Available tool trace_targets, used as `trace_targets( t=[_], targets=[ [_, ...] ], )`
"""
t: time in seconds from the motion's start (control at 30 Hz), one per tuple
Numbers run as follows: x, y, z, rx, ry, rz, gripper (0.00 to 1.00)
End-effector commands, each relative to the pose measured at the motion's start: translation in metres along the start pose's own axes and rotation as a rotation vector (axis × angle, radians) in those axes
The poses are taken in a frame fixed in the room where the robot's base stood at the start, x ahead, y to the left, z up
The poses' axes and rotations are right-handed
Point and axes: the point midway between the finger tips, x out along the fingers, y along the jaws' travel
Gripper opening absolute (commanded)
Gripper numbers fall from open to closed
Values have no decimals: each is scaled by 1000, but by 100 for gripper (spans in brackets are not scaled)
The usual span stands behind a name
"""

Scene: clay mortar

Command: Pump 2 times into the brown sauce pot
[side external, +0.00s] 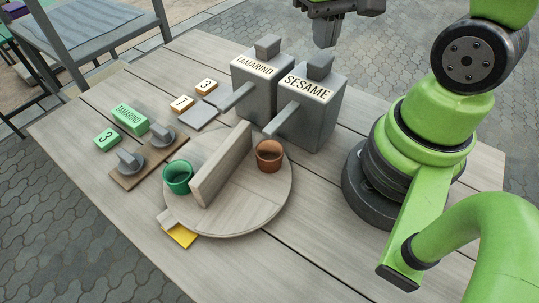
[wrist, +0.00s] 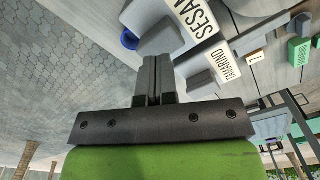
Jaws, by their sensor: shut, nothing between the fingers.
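The brown sauce pot (side external: 269,155) stands on the right part of a round wooden turntable (side external: 262,205). The grey SESAME dispenser (side external: 314,110) stands behind it, and its spout points toward the brown pot, ending just above it in the picture. Its pump knob (side external: 319,67) is raised on top. The grey TAMARIND dispenser (side external: 256,90) stands to its left, with its own knob (side external: 267,47). My gripper (side external: 327,40) is shut and empty above the SESAME knob. In the wrist view, my shut fingers (wrist: 153,70) appear near the SESAME label (wrist: 195,14); I see no contact.
A wooden divider (side external: 221,165) separates the brown pot from a green pot (side external: 177,177). Two grey knobs on a wooden board (side external: 143,160), a green TAMARIND block (side external: 130,118) and a green 3 block (side external: 107,139) lie left. A blue round thing (wrist: 129,39) is partly hidden. The front tabletop is clear.

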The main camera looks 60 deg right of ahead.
Motion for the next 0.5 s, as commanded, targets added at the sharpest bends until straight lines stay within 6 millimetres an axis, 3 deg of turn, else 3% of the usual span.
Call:
trace_targets(
  t=[0.5],
  targets=[
    [4,0,0,0,-2,1,0]
  ],
)
